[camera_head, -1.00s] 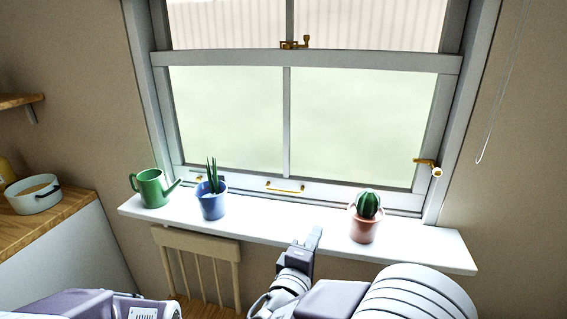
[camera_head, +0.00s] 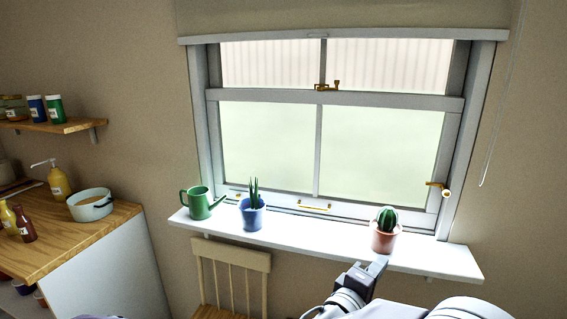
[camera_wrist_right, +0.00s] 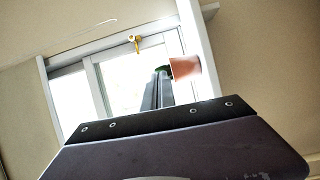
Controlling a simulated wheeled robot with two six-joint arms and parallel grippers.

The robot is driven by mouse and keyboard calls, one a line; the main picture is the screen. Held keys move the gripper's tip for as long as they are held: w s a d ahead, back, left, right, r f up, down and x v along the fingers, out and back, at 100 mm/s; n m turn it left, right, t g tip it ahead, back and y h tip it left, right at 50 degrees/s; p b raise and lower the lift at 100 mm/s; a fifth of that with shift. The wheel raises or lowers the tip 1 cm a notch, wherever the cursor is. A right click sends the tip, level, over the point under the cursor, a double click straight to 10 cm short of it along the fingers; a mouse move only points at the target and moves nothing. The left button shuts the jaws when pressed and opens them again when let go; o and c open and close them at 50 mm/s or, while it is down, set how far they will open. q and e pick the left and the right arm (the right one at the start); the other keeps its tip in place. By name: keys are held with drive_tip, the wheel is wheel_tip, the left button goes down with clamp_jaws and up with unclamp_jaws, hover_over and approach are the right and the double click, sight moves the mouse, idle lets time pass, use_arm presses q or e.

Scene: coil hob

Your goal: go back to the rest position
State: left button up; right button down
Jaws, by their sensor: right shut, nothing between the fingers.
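My right gripper (camera_head: 375,267) is at the bottom of the head view, just below the window sill's front edge and under the cactus pot. Its fingers are together with nothing between them. In the right wrist view its fingers (camera_wrist_right: 163,92) point up toward the window, and the cactus pot (camera_wrist_right: 185,69) shows beside the fingertips. My left gripper is not visible; only a sliver of my own body shows at the bottom left of the head view.
The white sill (camera_head: 320,238) carries a green watering can (camera_head: 199,202), a blue potted plant (camera_head: 252,213) and a cactus pot (camera_head: 384,238). A wooden chair (camera_head: 232,262) stands below. A counter (camera_head: 85,240) with a white pot (camera_head: 91,207) and bottles is at left.

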drive_tip(key=s+d+m+g+h+p, duration=0.1)
drive_tip(key=s+d+m+g+p, duration=0.15)
drive_tip(key=s+d+g, duration=0.35)
drive_tip(key=s+d+f+m+g+y+p, duration=0.2)
drive_tip(key=s+d+f+m+g, duration=0.15)
drive_tip(key=s, duration=0.25)
drive_tip(key=s+d+f+m+g+y+p, duration=0.2)
drive_tip(key=s+f+g, duration=0.25)
drive_tip(key=s, duration=0.25)
drive_tip(key=s+a+f+m+y, duration=0.2)
drive_tip(key=s+a+f+y, duration=0.1)
drive_tip(key=a+f+y, duration=0.5)
drive_tip(key=w+a+r+t+y, duration=0.1)
drive_tip(key=w+a+t, duration=0.1)
drive_tip(key=w+a, duration=0.2)
drive_tip(key=a, duration=0.3)
drive_tip(key=shift+w+n+p, duration=0.3)
drive_tip(key=shift+n, duration=0.1)
